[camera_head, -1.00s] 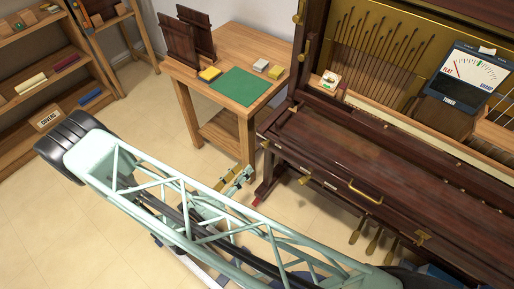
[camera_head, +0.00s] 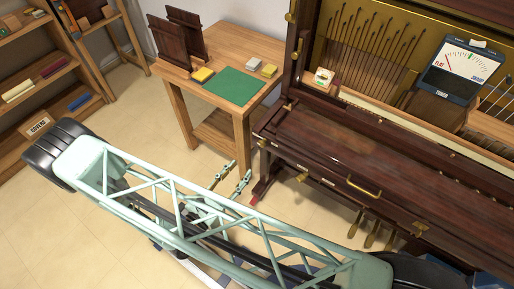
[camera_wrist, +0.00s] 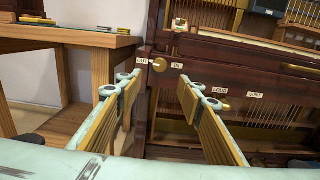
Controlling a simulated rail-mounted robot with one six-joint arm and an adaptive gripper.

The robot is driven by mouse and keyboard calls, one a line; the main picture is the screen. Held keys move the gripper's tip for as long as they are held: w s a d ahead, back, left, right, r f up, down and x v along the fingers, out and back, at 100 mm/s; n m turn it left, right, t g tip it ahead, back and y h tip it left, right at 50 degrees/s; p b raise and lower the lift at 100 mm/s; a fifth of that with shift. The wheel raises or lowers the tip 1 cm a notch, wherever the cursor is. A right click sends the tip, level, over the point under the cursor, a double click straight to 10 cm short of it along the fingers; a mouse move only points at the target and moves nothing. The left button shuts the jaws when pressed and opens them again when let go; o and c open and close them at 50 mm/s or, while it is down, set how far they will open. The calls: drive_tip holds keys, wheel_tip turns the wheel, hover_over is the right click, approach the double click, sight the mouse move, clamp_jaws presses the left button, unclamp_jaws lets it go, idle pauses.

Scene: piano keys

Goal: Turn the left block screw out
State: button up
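The left block screw (camera_wrist: 159,65) is a round brass knob on the piano's dark left block, between small OUT and IN labels in the wrist view.
A wooden table (camera_head: 262,47) with a green mat (camera_head: 238,86) and small boxes stands left of the piano (camera_head: 340,150). A tuner meter (camera_head: 463,70) sits on the piano. Shelves stand far left; floor between is clear.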

sight(260, 145)
drive_tip(key=shift+w, duration=0.1)
idle(0.3)
drive_tip(key=shift+b+x, duration=0.5)
drive_tip(key=shift+x, duration=6.25)
drive_tip(key=shift+c, duration=0.2)
drive_tip(key=c, duration=0.8)
